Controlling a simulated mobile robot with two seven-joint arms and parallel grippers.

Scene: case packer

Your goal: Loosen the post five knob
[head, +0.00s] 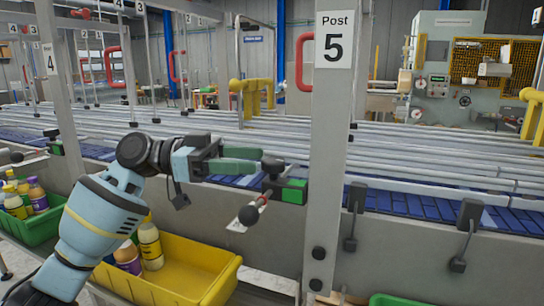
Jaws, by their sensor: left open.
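Post five (335,130) is a grey upright with a "Post 5" sign. A dark knob (272,162) sits on a black bracket with a green block (293,190), just left of the post. My left gripper (262,160) comes in from the left, its two green fingers open and pointing right at this dark knob. The fingertips are at or very near the knob; I cannot tell whether they touch it. Below is a black ball (249,215) on a rod with a red ring. My right gripper is not in view.
A conveyor with long metal rails (430,160) and a blue belt (400,201) runs behind the post. A yellow crate (190,270) with bottles is below my arm, and a green crate (40,226) at left. Black brackets (468,215) hang right of the post.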

